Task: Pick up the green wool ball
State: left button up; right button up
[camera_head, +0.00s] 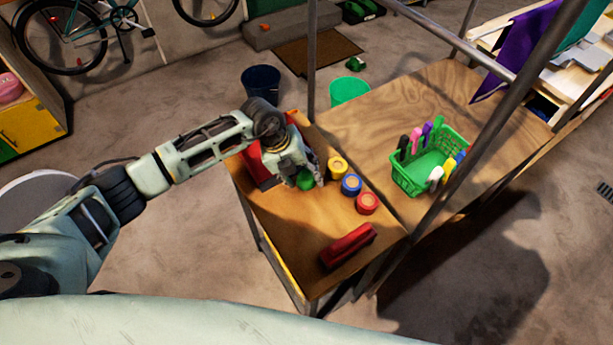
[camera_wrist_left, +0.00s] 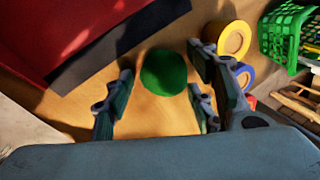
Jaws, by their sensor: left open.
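The green wool ball (camera_head: 305,180) lies on the wooden table, partly hidden by my left gripper in the head view. My left gripper (camera_head: 312,180) is just above and beside it. In the left wrist view, the green wool ball (camera_wrist_left: 164,72) sits on the wood ahead of my left gripper (camera_wrist_left: 160,98), between the lines of its spread fingers. The fingers are open and nothing is held between them. My right gripper is not in view.
Yellow (camera_head: 337,167), blue (camera_head: 351,185) and red (camera_head: 367,203) rolls stand right of the ball. A red object (camera_head: 257,166) is close on its left. A red tool (camera_head: 348,246) lies near the front edge. A green basket (camera_head: 408,180) of several colored items stands farther right, behind a metal post (camera_head: 490,125).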

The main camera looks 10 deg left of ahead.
aim_at(307, 175)
pick_arm(q)
jog(key=shift+c, duration=0.4)
jog(key=c, duration=0.9)
jog(key=shift+r, duration=0.15)
jog(key=shift+c, duration=0.2)
jog(key=shift+r, duration=0.25)
jog(key=r+b, duration=0.1)
jog(key=r, duration=0.2)
jog(key=shift+s+r+b, duration=0.2)
jog(key=shift+b, duration=0.2)
jog(key=s+d+r+b, duration=0.2)
jog(key=s+d+r, duration=0.2)
jog(key=s+r, duration=0.3)
jog(key=shift+s+b, duration=0.35)
jog(key=shift+s, duration=1.45)
